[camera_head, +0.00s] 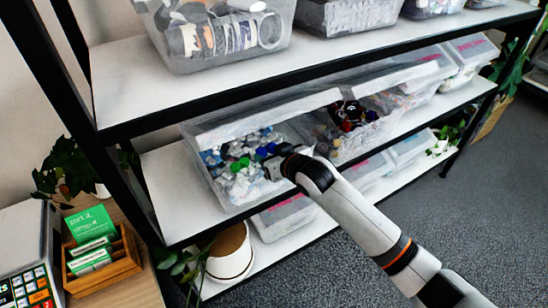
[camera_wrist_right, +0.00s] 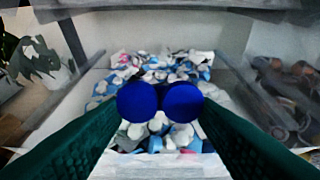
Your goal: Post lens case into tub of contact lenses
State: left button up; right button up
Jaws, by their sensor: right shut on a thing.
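The lens case, with two round blue caps (camera_wrist_right: 160,102), sits between the dark green fingers of my right gripper (camera_wrist_right: 160,110). In the head view my right gripper (camera_head: 270,164) is over the front right part of the clear tub of contact lenses (camera_head: 250,122), which stands on the middle shelf. Small blue and white lens packs (camera_wrist_right: 165,70) fill the tub's bottom. The case is above the packs, held by the gripper; the exact gap cannot be told. My left gripper is not in view.
A similar bin with dark items (camera_head: 345,118) stands right beside the tub. The upper shelf (camera_head: 150,80) with more bins hangs above. Bins also stand on the shelf below. At left are a plant (camera_head: 75,170) and a wooden box with green cards (camera_head: 100,262).

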jog(key=o, duration=1)
jog(key=b+v, duration=0.1)
jog(key=v, duration=1.1)
